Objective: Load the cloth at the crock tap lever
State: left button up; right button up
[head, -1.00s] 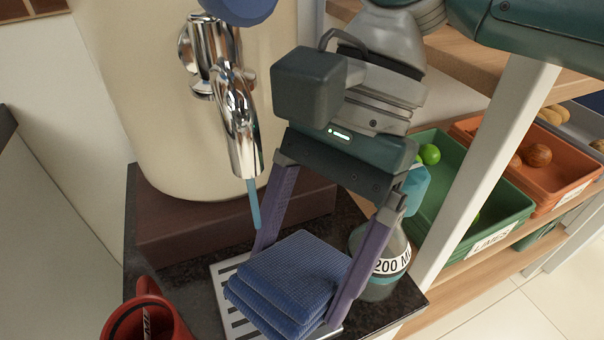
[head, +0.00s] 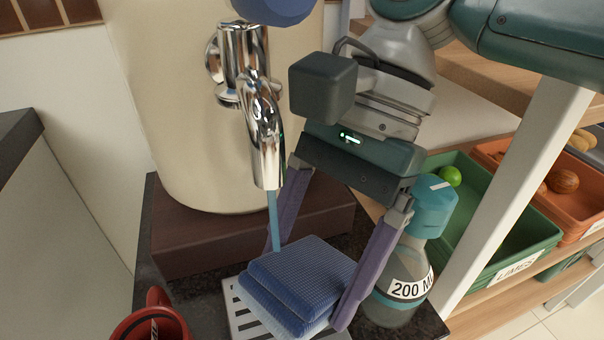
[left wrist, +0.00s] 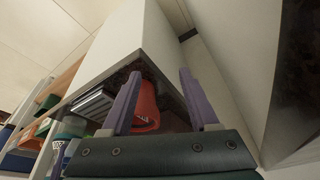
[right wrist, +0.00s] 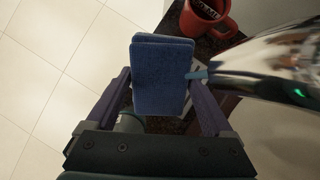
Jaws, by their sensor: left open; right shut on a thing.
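The folded blue cloth (head: 305,275) is shut in my right gripper (head: 308,285), between its purple fingers, just above the slotted drip tray. The cloth also shows in the right wrist view (right wrist: 162,75). The chrome tap (head: 263,125) on the cream crock (head: 175,100) hangs above the cloth's left side. A thin blue stream (head: 273,220) runs down from the spout to the cloth's back left edge; its exact end is hard to tell. A blue lever knob (head: 272,8) is cut off by the top edge. My left gripper (left wrist: 160,75) is open and empty in the left wrist view.
A red mug (head: 150,322) stands at front left, and lies beyond my left fingers in the left wrist view. A teal-capped bottle (head: 405,285) stands close right of my right gripper. The drip tray (head: 240,318) is under the cloth. Green (head: 500,225) and orange crates (head: 575,205) sit right.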

jog(key=s+d+p, duration=0.2)
jog(key=s+p, duration=0.5)
jog(key=p, duration=0.3)
jog(key=shift+s+d, duration=0.15)
jog(key=shift+s, duration=0.05)
dwell(1.3)
jog(key=s+d+r+p, duration=0.1)
jog(key=s+r+p, duration=0.3)
jog(key=p, duration=0.5)
jog(key=shift+s+d, duration=0.3)
jog(key=shift+s, duration=0.1)
dwell(0.5)
